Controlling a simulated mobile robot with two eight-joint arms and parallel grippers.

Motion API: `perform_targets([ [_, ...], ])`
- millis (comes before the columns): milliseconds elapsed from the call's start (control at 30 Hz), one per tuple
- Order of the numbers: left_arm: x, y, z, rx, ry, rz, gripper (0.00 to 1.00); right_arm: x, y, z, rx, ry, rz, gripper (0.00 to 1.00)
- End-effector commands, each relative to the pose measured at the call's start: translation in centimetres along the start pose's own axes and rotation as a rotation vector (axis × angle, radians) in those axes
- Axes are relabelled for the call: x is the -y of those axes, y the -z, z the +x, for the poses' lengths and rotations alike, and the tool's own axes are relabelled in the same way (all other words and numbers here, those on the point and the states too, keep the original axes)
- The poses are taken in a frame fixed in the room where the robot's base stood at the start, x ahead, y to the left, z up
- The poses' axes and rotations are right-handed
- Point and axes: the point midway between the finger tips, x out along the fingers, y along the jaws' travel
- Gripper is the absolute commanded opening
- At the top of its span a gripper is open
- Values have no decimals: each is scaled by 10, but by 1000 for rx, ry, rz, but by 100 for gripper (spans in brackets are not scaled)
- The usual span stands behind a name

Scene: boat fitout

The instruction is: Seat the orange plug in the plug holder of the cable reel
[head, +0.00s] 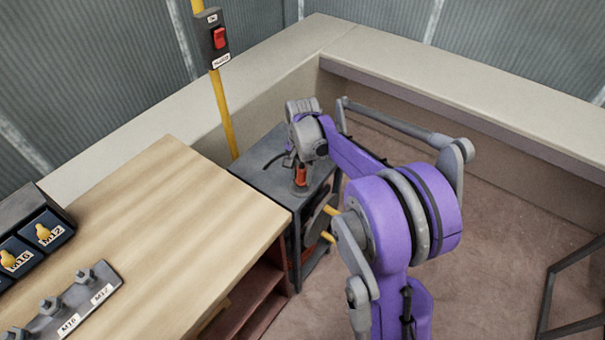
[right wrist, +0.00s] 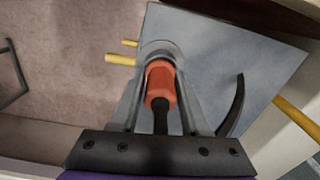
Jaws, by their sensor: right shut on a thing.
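My right gripper (head: 299,168) is shut on the orange plug (head: 300,176), above the grey top of the cable reel (head: 258,158). In the right wrist view the plug (right wrist: 160,84) sits between the two fingers (right wrist: 160,92), with its black cable end towards the camera. The plug's far end is at a grey rounded piece (right wrist: 158,49), which looks like the plug holder. I cannot tell how deep the plug is in it. In the head view the plug is upright. A black cable (right wrist: 235,108) curves beside the right finger. My left gripper is not in view.
A wooden workbench (head: 160,215) stands close to the left of the reel. It bears a bolt rack (head: 70,310) and dark bins (head: 35,235). A yellow pole (head: 223,115) with a red switch (head: 219,38) rises behind. Pale ledges (head: 450,85) border the corner.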

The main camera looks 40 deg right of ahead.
Motion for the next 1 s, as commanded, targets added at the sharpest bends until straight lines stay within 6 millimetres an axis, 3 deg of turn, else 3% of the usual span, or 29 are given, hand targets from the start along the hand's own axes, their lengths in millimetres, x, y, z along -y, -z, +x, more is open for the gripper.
perform_targets([
  [67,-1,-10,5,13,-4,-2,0,-3,-1,3,4,-9,1,0],
  [100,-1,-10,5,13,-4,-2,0,-3,-1,3,3,-9,1,53],
  [267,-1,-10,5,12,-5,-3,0,-3,-1,3,3,-7,1,80],
  [667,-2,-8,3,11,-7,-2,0,-2,0,-1,2,-4,0,80],
  [1000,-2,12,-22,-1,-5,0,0,2,4,-47,0,0,-5,80],
])
